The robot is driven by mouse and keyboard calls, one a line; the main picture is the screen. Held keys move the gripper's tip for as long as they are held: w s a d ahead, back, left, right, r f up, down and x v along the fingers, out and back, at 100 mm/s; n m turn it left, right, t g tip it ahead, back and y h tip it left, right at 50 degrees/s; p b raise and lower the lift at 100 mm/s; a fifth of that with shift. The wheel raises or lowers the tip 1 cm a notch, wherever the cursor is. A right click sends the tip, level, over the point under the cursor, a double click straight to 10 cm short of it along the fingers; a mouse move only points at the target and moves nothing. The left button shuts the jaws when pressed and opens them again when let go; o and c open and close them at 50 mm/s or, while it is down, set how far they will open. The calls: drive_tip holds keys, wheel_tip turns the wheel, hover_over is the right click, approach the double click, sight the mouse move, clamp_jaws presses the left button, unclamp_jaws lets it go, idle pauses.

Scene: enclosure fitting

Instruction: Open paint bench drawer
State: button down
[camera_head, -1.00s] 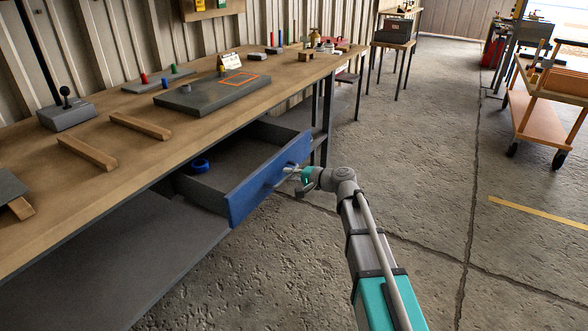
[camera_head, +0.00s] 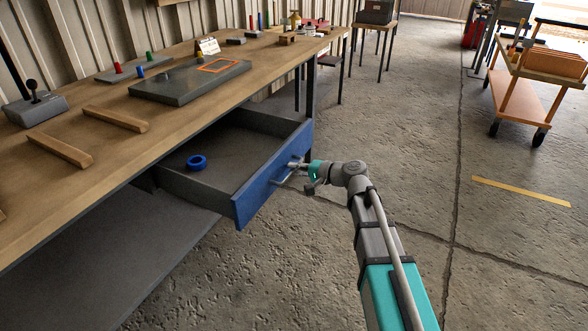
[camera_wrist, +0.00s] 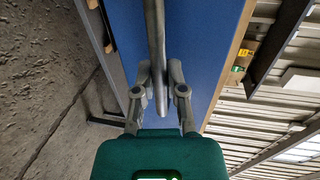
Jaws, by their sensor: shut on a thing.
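The paint bench drawer (camera_head: 236,158) hangs open under the wooden bench top, with a blue front panel (camera_head: 268,190) and dark grey sides. A blue ring (camera_head: 197,162) lies on its floor. My gripper (camera_head: 297,168) is at the drawer's outer face, at the handle (camera_head: 284,177). In the wrist view my gripper (camera_wrist: 160,88) has its two fingers closed around the grey handle bar (camera_wrist: 155,40), in front of the blue panel (camera_wrist: 205,50).
On the bench top (camera_head: 75,122) are a grey slab with an orange outline (camera_head: 190,80), two wooden strips (camera_head: 115,119), a joystick box (camera_head: 35,106) and small coloured pegs. An orange cart (camera_head: 517,98) stands at the right. The concrete floor (camera_head: 410,130) between is clear.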

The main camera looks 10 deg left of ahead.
drive_tip(key=c, duration=0.7)
unclamp_jaws()
drive_tip(key=shift+w, duration=0.1)
drive_tip(key=s+d+f+n+g+h, duration=0.1)
drive_tip(key=s+d+f+h, duration=0.45)
drive_tip(key=d, duration=0.55)
drive_tip(key=s+d+f+n+g+h, duration=0.15)
drive_tip(key=s+d+f+h, duration=0.35)
drive_tip(key=d, duration=0.6)
drive_tip(key=s+d+f+n+g+h, duration=0.1)
drive_tip(key=s+d+f+g+h, duration=0.1)
drive_tip(key=s+d+f+h, duration=0.65)
drive_tip(key=r+y+p, duration=0.1)
drive_tip(key=r+p, duration=1)
drive_tip(key=r, duration=0.2)
drive_tip(key=w+d+r+y+p, duration=0.1)
drive_tip(key=r+p, duration=1.1)
drive_tip(key=r, duration=0.1)
drive_tip(key=r+y+p, duration=0.2)
drive_tip(key=r+p, duration=1)
drive_tip(key=r, duration=0.1)
drive_tip(key=shift+w+d+r+m+t, duration=0.25)
drive_tip(key=shift+w+d, duration=0.05)
drive_tip(key=shift+w, duration=0.05)
